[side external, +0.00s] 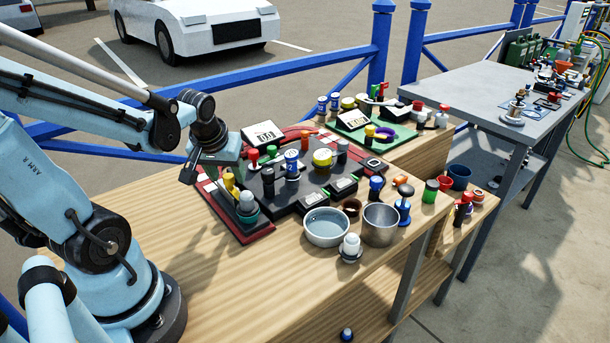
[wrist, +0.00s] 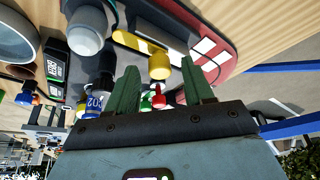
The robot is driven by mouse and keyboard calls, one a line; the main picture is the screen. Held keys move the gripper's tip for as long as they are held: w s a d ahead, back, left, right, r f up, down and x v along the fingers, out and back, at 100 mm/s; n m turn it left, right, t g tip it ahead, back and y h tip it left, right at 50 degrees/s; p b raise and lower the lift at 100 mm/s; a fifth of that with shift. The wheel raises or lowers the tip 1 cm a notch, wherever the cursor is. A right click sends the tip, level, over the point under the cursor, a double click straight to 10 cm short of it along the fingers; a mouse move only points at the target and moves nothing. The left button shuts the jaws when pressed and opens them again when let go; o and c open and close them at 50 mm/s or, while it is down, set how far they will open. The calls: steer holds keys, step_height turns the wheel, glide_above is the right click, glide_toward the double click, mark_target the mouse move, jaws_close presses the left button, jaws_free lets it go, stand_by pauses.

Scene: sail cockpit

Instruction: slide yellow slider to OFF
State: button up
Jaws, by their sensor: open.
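The yellow slider (side external: 229,180) stands at the left end of the dark and red panel in the side external view. In the wrist view its yellow knob (wrist: 159,66) shows at the end of a yellow strip (wrist: 133,41). My gripper (side external: 210,164) is above the panel's left end, close to the slider. In the wrist view my gripper (wrist: 160,72) is open, with its two green fingers apart and the yellow knob in line with the gap between them. I cannot tell whether they touch it. No OFF marking is readable.
A grey-white knob (side external: 246,201) stands close in front of the slider. Red and green knobs (side external: 254,158) and a blue-and-white cylinder (side external: 291,163) stand behind it. A bowl (side external: 327,227) and a metal cup (side external: 380,224) are to the right. The wooden bench front is clear.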

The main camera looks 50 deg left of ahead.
steer(key=shift+f, duration=0.15)
jaws_close()
stand_by(0.4)
steer(key=shift+a, duration=1.55)
jaws_free()
